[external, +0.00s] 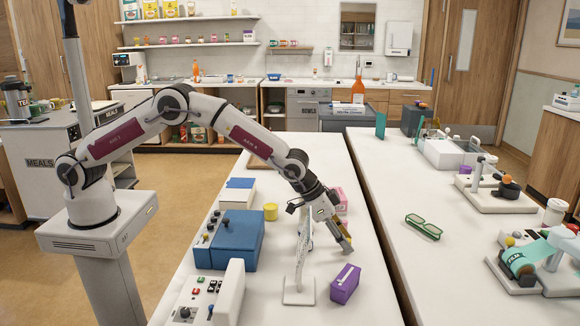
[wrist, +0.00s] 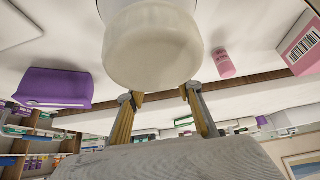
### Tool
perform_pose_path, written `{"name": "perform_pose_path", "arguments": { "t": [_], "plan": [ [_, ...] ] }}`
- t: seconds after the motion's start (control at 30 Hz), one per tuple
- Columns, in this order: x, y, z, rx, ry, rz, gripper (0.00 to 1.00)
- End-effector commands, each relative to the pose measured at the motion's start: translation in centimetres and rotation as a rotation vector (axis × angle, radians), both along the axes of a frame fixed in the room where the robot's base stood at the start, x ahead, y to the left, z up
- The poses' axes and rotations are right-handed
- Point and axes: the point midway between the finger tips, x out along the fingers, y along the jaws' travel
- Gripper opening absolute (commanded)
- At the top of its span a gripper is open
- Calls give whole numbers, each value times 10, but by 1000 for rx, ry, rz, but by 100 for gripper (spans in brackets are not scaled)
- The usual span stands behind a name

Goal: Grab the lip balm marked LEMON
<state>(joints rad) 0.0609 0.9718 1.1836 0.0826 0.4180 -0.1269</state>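No marking that reads LEMON is legible in either view, so I cannot tell which thing is that lip balm. A small pink cylinder (wrist: 223,62) with unreadable lettering stands to the right of my fingers in the wrist view. A large cream cylinder (wrist: 150,50) fills the top middle there, beyond my fingertips, and its surface in view is plain. My gripper (wrist: 160,97) is open, its two fingers apart with nothing held between them. In the external view my gripper (external: 345,241) is low over the white table, behind the purple box (external: 344,284).
A white stand (external: 299,290) with an upright panel is just left of my gripper. A pink box (wrist: 303,46) lies at the right of the wrist view. A blue box (external: 237,238) and a yellow cylinder (external: 270,212) are farther left.

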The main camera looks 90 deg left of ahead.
Motion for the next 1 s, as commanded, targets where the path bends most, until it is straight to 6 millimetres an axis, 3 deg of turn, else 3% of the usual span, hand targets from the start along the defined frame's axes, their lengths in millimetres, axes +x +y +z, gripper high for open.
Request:
{"name": "perform_pose_path", "arguments": {
  "t": [0.2,0.83,0.93,1.0],
  "plan": [
    [8,-1,-13,0,-1,-1,35],
    [10,-1,-15,-1,-1,-1,35],
    [10,-1,-15,-1,-1,-1,9],
    [10,-1,-15,-1,-1,-1,4]
  ]
}}
